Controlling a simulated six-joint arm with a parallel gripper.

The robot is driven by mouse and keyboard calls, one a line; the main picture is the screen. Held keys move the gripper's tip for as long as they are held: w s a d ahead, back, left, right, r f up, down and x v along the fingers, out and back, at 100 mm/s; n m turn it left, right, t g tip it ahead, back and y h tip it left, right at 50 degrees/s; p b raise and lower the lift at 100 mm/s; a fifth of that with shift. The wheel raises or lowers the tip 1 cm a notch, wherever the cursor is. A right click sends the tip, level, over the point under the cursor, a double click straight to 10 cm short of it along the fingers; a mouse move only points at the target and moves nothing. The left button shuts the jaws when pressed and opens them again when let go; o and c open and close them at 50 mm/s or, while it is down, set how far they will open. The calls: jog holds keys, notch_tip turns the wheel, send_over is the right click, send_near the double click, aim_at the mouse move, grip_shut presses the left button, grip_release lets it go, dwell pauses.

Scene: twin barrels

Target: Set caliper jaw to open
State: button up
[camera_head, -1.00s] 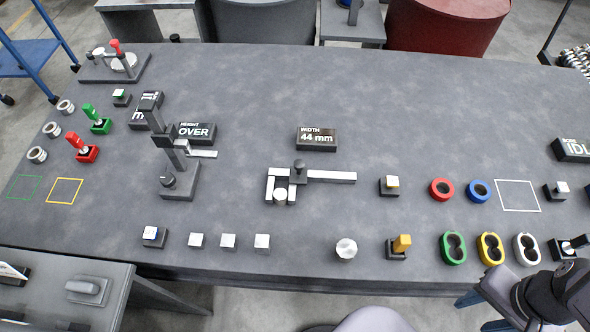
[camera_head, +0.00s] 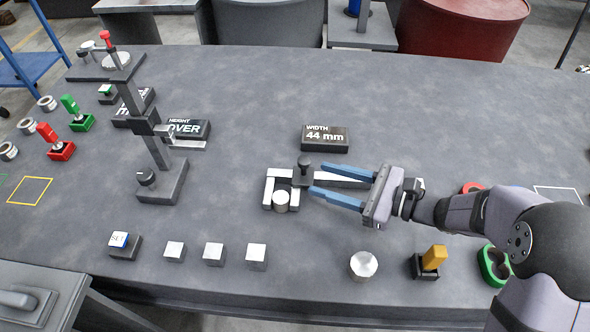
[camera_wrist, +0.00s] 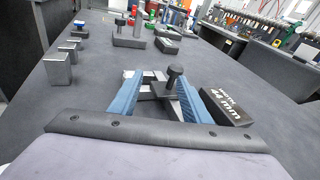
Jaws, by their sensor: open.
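The caliper lies flat on the table, with its pale bar (camera_head: 343,181) running left to right. Its dark sliding jaw carries an upright black knob (camera_head: 304,163), which also shows in the wrist view (camera_wrist: 174,74). A pale cylinder (camera_head: 281,201) stands between the fixed jaw (camera_head: 268,189) and the sliding jaw. My gripper (camera_head: 318,179) is open, its blue fingers pointing left over the bar, tips just right of the knob. In the wrist view the knob appears between the fingers (camera_wrist: 163,76). Contact with it cannot be told. The display (camera_head: 325,138) reads WIDTH 44 mm.
A height gauge (camera_head: 160,182) stands to the left beside an OVER display (camera_head: 186,130). The table behind the width display is clear.

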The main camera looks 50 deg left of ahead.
jog(key=a, duration=0.1)
jog(key=a+m+y+b, duration=0.1)
jog(key=a, duration=0.1)
jog(key=w+a+f+m+y, duration=0.1)
jog(key=shift+a, duration=0.35)
jog(key=shift+x, duration=3.65)
jog(key=shift+w+r, duration=0.1)
jog(key=shift+c, duration=0.5)
